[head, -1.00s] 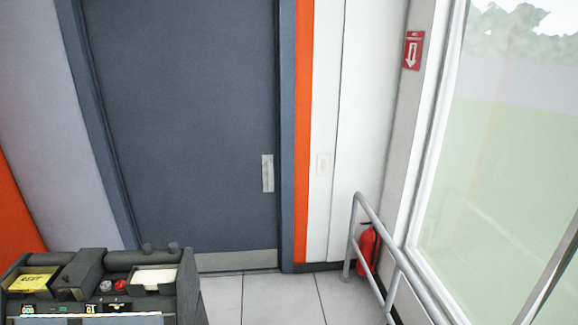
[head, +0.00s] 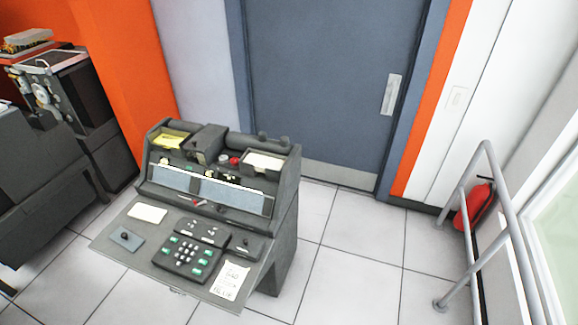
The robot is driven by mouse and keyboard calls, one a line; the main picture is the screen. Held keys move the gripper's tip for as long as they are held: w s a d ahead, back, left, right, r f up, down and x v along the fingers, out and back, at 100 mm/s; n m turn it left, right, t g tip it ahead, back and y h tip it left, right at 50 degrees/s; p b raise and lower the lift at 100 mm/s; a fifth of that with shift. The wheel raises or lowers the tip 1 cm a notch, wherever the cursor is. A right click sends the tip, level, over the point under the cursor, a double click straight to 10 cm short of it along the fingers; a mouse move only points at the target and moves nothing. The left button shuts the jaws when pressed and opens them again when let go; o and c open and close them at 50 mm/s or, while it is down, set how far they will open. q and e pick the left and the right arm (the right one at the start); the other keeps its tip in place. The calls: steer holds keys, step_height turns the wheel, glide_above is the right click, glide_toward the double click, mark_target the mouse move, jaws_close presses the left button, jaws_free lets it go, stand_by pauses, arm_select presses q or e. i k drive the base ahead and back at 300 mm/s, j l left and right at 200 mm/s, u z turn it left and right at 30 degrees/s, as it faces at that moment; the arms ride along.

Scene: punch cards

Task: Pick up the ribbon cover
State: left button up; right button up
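A dark grey punch card machine (head: 285,225) stands on the tiled floor in front of the door. Its top holds a tray with yellow cards (head: 170,138), a tray with pale cards (head: 264,161) and a red knob (head: 235,160) between them. Its lower shelf holds a keypad (head: 187,257), a white card and a printed sheet (head: 230,281). I cannot tell which part is the ribbon cover; the dark raised block (head: 206,140) between the trays is one cover-like part. Neither of my grippers is in view.
More dark machines (head: 75,95) stand at the left by an orange wall. A metal railing (head: 489,215) and a red fire extinguisher (head: 474,205) are at the right. A closed grey-blue door (head: 330,80) is behind. Tiled floor (head: 345,260) is clear between machine and railing.

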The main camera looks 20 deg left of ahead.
mark_target(249, 247)
steer(key=u, duration=1.3)
